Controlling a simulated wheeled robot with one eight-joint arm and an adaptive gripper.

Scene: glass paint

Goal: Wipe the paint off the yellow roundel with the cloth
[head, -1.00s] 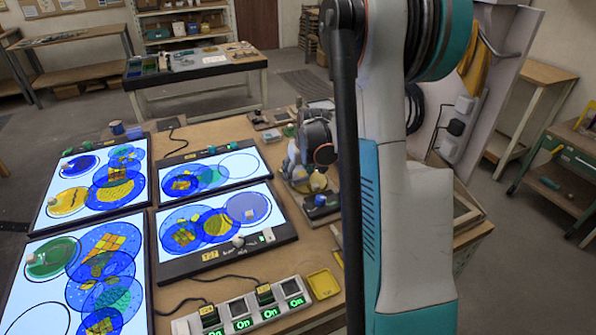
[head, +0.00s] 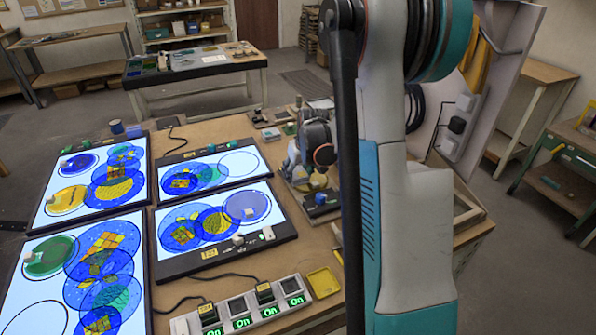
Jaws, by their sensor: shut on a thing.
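My gripper (head: 308,174) is low over a tray at the back right of the bench, partly hidden by my own arm. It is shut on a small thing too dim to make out. A small yellowish patch (head: 318,181) shows just under my wrist; I cannot tell whether it is held or lies below. A yellow roundel (head: 66,198) lies on the lit far left panel, with a small pale block on its edge. Another yellow disc (head: 217,222) overlaps blue ones on the near middle panel. No cloth can be told for sure, nor any paint on the yellow discs.
Lit panels with dark frames (head: 150,225) fill the bench's left and middle. A switch box (head: 240,312) with green "On" displays and a yellow dish (head: 323,282) stand at the front. Cables cross the bench.

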